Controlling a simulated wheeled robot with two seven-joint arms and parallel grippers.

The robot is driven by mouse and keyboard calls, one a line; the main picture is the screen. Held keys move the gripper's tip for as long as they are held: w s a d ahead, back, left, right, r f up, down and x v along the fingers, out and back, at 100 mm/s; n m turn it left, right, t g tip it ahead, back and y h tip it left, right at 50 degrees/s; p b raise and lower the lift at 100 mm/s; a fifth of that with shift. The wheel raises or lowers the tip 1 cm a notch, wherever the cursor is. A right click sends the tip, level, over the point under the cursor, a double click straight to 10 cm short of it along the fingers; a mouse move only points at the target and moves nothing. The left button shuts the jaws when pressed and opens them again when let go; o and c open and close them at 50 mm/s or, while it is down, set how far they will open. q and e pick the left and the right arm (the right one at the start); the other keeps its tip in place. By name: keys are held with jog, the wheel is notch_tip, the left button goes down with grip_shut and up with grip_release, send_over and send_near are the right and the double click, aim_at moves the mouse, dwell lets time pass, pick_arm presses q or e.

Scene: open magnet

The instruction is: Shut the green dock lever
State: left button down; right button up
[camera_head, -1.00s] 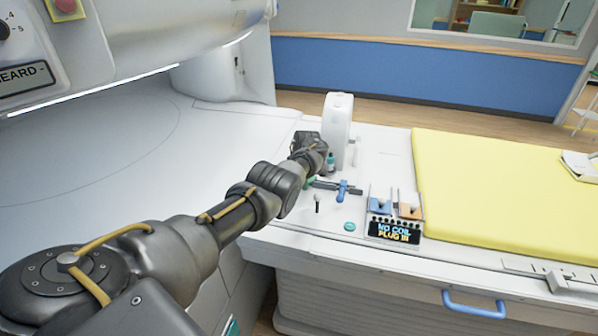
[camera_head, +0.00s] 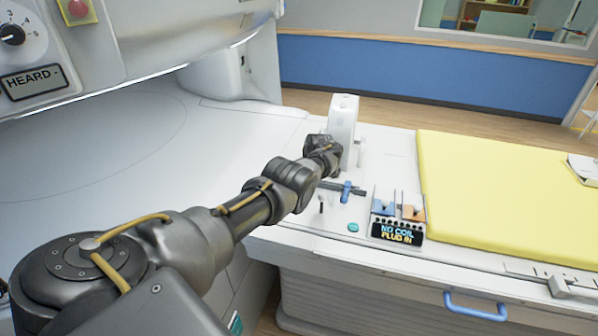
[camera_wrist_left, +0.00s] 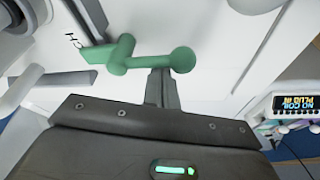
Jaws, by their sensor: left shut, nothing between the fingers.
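The green dock lever (camera_wrist_left: 128,55) shows in the left wrist view, with a round knob (camera_wrist_left: 182,60) on its right end and a bar running to the upper left. My left gripper (camera_wrist_left: 161,75) is shut and empty, its fingertips right at the lever's bar beside the knob. I cannot tell whether they touch. In the head view my left gripper (camera_head: 326,152) is at the base of a white upright post (camera_head: 342,120), and the arm hides the green lever there. My right gripper is not in view.
A blue lever (camera_head: 346,191), a short black-and-white stick (camera_head: 321,205) and a teal disc (camera_head: 353,227) are nearby on the white table. A display (camera_head: 397,231) reading "NO COIL PLUG IN" stands right of them. A yellow pad (camera_head: 500,190) covers the table's right.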

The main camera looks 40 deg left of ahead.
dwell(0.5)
pick_arm(q)
jog(key=a, duration=0.1)
jog(key=s+a, duration=0.1)
jog(key=a, duration=0.1)
jog(key=shift+s+a+f, duration=0.15)
jog(key=shift+a, duration=0.05)
jog(key=v, duration=0.9)
jog(key=shift+w+r, duration=0.2)
jog(key=shift+w, duration=0.15)
